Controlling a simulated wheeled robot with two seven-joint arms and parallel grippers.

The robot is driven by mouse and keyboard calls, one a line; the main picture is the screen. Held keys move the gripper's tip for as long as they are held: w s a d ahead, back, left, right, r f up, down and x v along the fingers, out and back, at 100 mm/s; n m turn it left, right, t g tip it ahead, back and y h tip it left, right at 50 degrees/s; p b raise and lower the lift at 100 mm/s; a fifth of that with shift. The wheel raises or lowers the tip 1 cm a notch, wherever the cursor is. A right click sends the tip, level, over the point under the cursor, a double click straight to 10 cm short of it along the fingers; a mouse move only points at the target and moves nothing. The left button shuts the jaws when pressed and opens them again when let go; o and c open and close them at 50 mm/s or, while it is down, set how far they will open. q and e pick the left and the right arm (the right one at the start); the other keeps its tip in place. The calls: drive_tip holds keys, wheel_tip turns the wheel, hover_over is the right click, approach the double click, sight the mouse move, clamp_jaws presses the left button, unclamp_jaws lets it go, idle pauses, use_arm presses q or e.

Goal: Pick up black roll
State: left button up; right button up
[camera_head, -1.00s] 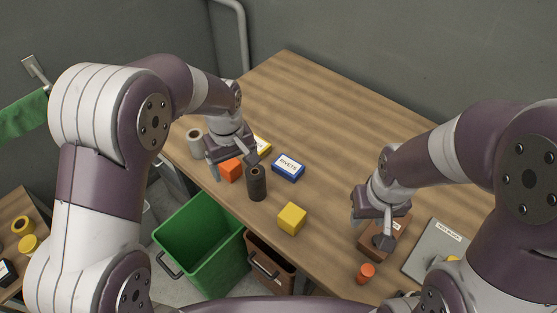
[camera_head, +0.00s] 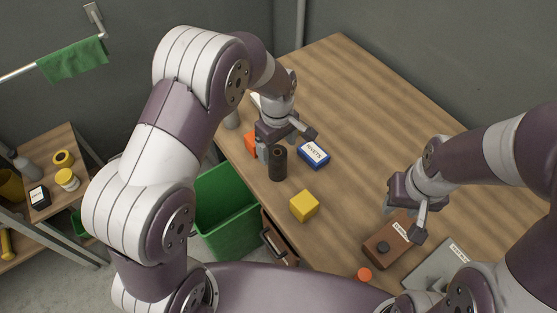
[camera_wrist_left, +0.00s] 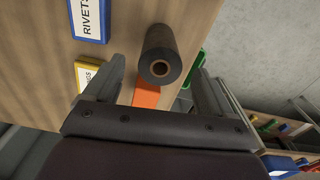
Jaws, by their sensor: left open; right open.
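The black roll (camera_head: 278,163) stands upright on the wooden table near its left edge. In the left wrist view the black roll (camera_wrist_left: 163,58) shows its round end with a pale hole, ahead of and between my open fingers. My left gripper (camera_head: 286,140) is open just behind and above the roll, with nothing held. Its two fingers also show in the left wrist view (camera_wrist_left: 158,92). I cannot tell whether a finger touches the roll. My right gripper (camera_head: 405,212) is open and empty above the brown box at the right.
An orange block (camera_head: 251,144) stands close beside the roll. A blue RIVETS box (camera_head: 314,154) lies to its right and a yellow cube (camera_head: 304,206) in front. A brown box (camera_head: 388,243) lies under my right gripper. A green bin (camera_head: 228,215) stands below the table's edge.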

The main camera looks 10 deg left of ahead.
sight(276, 152)
use_arm(q)
drive_tip(key=f+p, duration=0.2)
drive_tip(key=f, duration=0.3)
drive_tip(key=shift+a, duration=0.2)
drive_tip(key=shift+w+d+f, duration=0.1)
drive_tip(key=shift+f, duration=0.35)
drive_tip(key=c, duration=1.2)
drive_tip(key=shift+r, duration=0.15)
